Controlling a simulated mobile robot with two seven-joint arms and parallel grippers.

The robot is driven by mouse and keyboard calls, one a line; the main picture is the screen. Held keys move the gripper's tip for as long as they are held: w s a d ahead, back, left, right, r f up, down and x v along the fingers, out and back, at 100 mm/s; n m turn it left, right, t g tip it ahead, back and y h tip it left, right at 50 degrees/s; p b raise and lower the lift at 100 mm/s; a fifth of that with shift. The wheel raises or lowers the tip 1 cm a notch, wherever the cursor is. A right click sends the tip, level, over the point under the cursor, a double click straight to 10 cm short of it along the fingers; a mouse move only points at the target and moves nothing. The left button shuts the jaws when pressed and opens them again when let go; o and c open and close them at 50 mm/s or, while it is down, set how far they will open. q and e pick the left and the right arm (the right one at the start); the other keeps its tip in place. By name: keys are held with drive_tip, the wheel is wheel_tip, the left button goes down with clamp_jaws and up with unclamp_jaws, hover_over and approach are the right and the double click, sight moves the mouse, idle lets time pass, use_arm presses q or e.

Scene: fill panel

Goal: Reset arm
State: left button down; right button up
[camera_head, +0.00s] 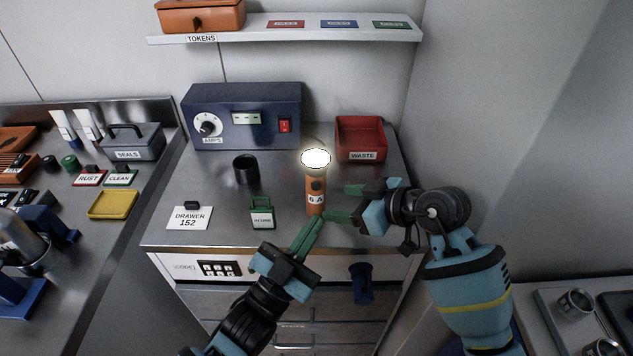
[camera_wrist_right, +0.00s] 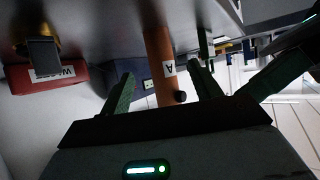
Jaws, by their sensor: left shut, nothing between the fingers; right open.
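An orange flashlight (camera_head: 316,198) marked "6 A" stands upright on the metal cabinet top, its lamp end up and glowing white. My right gripper (camera_head: 338,203) is open just to the right of it, fingers pointing left toward its lower body. In the right wrist view the picture is upside down, and the orange body (camera_wrist_right: 158,50) shows beyond the gap between the open fingers (camera_wrist_right: 161,88). My left gripper (camera_head: 319,220) is shut and empty, its tips at the flashlight's foot in the picture. I cannot tell whether either gripper touches the flashlight.
A green tag (camera_head: 262,215), a black cup (camera_head: 246,170) and a "DRAWER 152" card (camera_head: 190,218) stand on the cabinet. A blue amps box (camera_head: 240,105) and a red waste bin (camera_head: 361,138) are behind. A tokens shelf (camera_head: 290,32) is above. A side bench (camera_head: 110,225) lies left.

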drive_tip(key=shift+s+d+r, duration=0.1)
drive_tip(key=shift+d, duration=0.1)
use_arm(q)
drive_tip(key=shift+f, duration=0.1)
use_arm(e)
drive_tip(key=shift+a, duration=0.1)
